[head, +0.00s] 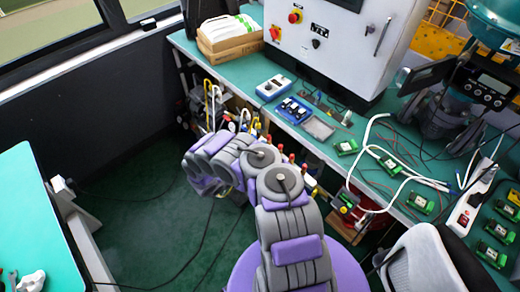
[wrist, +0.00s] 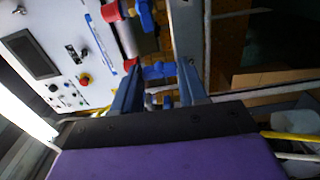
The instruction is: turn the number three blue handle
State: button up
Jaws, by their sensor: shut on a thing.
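In the wrist view my gripper (wrist: 159,72) has its two dark fingers on either side of a blue handle (wrist: 158,71) and is shut on it. Another blue handle (wrist: 145,15) sits above it beside a red fitting and a pale pipe. More blue (wrist: 166,102) shows lower, between the fingers near the gripper's base. No number can be read on the handles, so I cannot tell which is number three. In the head view my arm reaches down toward the valve pipes below the green bench. There my gripper's fingers and the held handle are hidden behind the arm.
A white panel (wrist: 65,60) with a dark screen and a red button fills the wrist view's left. In the head view the green bench (head: 262,72) carries a control cabinet (head: 335,40) and several small boards. A chair (head: 430,262) stands at lower right. Green floor is open at left.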

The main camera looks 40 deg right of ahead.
jog(key=o, duration=1.1)
jog(key=shift+f, duration=0.1)
jog(key=shift+c, duration=0.2)
jog(key=s+a+p, duration=0.1)
jog(key=a+p, duration=0.2)
jog(key=a, duration=1.4)
jog(key=shift+s+a+p, duration=0.2)
jog(key=shift+p, duration=0.15)
